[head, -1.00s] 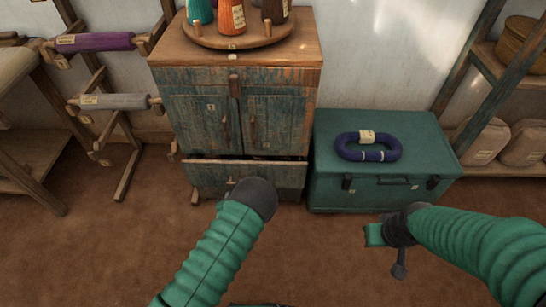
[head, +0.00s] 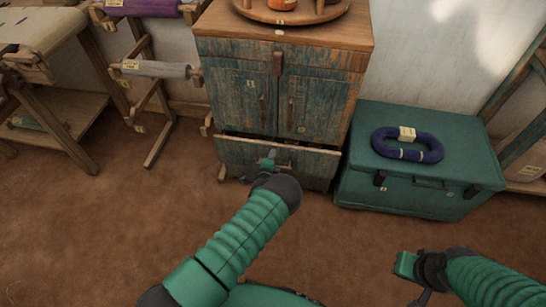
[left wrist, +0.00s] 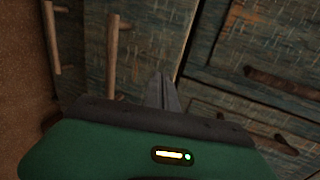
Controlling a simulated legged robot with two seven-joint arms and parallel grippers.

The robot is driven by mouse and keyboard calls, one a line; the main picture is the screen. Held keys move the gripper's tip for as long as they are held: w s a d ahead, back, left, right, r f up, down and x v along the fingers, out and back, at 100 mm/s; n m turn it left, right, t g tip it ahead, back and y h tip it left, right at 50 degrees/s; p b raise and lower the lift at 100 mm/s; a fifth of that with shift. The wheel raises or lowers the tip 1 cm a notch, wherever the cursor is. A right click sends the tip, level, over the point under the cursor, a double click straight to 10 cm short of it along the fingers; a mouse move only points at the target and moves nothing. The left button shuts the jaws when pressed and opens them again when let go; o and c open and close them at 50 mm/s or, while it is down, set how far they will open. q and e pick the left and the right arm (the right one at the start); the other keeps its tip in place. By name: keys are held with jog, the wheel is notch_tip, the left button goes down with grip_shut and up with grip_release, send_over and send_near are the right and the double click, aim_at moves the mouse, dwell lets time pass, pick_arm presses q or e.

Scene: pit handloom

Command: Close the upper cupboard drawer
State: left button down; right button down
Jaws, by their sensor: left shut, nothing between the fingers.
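The worn blue-green wooden cupboard (head: 330,105) stands at the back. Below its two doors, a drawer (head: 315,165) sits pulled out a little, with a dark gap along its top edge. A strip of front above the doors looks flush. My left gripper (head: 271,155) is shut and empty, at the middle of the pulled-out drawer's front; whether it touches is not clear. In the left wrist view its shut fingers (left wrist: 162,92) point at the cupboard, with door handles (left wrist: 113,55) to the left and a wooden handle (left wrist: 285,82) to the right. My right gripper (head: 405,265) is low at the right, its jaws unclear.
A teal chest (head: 425,195) with a blue coiled ring (head: 407,145) on it stands close to the cupboard's right. A wooden frame with a grey roll (head: 155,69) is at the left. The brown floor (head: 110,225) in front is clear.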

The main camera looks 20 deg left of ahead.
pick_arm(q)
jog(key=shift+w, duration=0.45)
